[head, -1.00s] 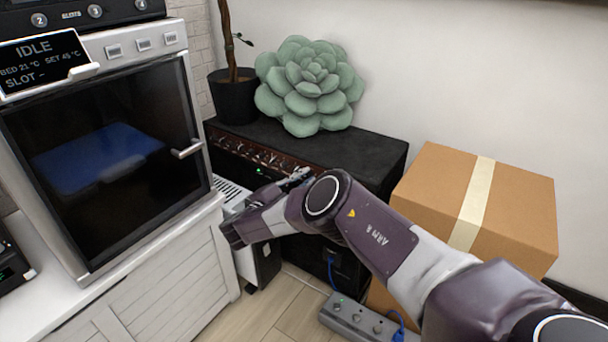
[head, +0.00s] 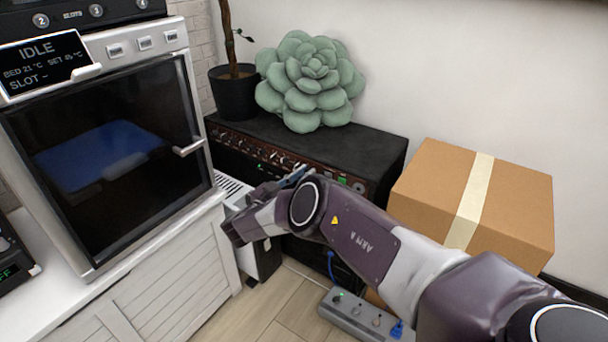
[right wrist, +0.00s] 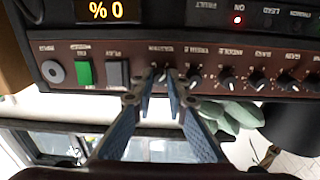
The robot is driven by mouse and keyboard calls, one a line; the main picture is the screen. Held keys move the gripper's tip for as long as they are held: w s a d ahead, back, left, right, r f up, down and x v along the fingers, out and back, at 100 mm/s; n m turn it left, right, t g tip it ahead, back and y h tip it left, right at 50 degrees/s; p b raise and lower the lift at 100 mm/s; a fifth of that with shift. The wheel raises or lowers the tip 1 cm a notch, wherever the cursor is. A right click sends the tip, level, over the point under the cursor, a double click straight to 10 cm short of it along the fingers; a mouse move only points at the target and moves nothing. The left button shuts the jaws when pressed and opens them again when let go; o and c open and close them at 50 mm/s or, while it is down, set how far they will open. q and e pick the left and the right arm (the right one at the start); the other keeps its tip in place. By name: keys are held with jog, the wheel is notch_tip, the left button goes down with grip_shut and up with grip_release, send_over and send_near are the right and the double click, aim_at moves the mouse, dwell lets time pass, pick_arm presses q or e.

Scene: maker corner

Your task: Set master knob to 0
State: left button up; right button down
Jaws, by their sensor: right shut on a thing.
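The amplifier (head: 345,150) is a black box against the wall with a brown control panel facing me. In the right wrist view the panel (right wrist: 215,56) is upside down, with a row of black knobs. My right gripper (right wrist: 161,74) is shut on the master knob (right wrist: 161,76), the knob closest to the grey button; the fingertips hide much of it, so its pointer is not clear. An amber display (right wrist: 105,11) reads 0 %, inverted. In the head view my right gripper (head: 297,174) is at the panel, partly hidden by my arm. My left gripper is not in view.
A green button (right wrist: 84,73) and a grey button (right wrist: 117,74) sit beside the knob. A succulent (head: 310,85) and a potted plant (head: 236,92) stand on the amplifier. A cardboard box (head: 425,190) and power strip (head: 350,315) are at the right, an oven-like machine (head: 110,150) at the left.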

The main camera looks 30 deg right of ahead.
jog(key=shift+f+n, duration=0.15)
jog(key=shift+n, duration=0.85)
jog(key=c, duration=2.2)
grip_release()
jog(key=shift+a, duration=0.15)
jog(key=v, duration=1.1)
jog(key=shift+s+a, duration=0.2)
jog(key=shift+a, duration=0.15)
